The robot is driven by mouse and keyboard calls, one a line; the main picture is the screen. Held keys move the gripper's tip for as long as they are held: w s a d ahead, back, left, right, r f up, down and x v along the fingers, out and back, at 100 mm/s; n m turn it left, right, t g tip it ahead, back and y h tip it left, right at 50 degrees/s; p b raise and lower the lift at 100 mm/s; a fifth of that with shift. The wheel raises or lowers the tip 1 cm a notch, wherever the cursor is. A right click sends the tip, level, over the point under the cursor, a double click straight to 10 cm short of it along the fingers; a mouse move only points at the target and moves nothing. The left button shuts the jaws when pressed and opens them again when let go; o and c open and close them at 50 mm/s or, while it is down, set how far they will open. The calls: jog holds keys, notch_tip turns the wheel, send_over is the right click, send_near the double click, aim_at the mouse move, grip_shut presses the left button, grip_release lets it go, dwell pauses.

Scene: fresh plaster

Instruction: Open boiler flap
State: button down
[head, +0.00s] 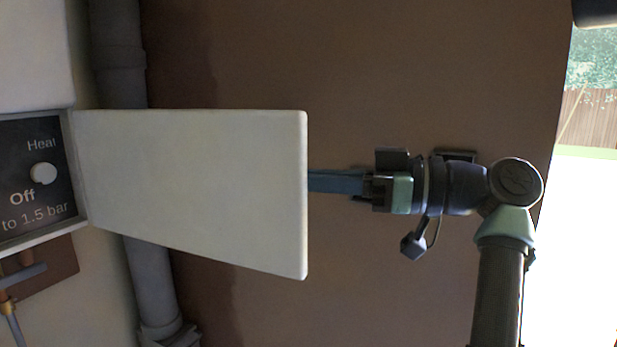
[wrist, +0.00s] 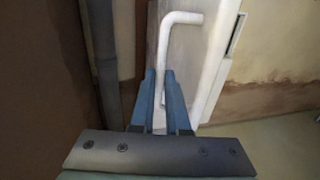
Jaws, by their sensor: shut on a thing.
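The boiler flap (head: 195,190) is a pale panel standing swung out from the boiler in the head view, its left edge at the control panel. Its outer face shows in the wrist view (wrist: 185,70), with a white bent bar handle (wrist: 182,18) on it. My gripper (wrist: 161,76) has blue fingers on both sides of the handle's long bar and is shut on it. In the head view my gripper's fingers (head: 338,182) reach in from the right and pass behind the flap, so the tips and handle are hidden there.
The exposed control panel (head: 35,195) reads Heat, Off and to 1.5 bar, with a white knob (head: 43,173). A grey vertical pipe (head: 150,275) runs behind the flap. A brown wall (head: 400,80) stands behind my arm, with a bright outdoor opening (head: 585,240) at right.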

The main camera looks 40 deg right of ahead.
jog(key=shift+w+a, duration=0.1)
jog(key=shift+a, duration=0.1)
jog(key=c, duration=0.9)
grip_release()
jog(key=shift+w+a, duration=0.15)
jog(key=shift+w, duration=0.05)
jog(key=b+v, duration=0.3)
jog(key=v, duration=1)
jog(key=shift+s, duration=0.1)
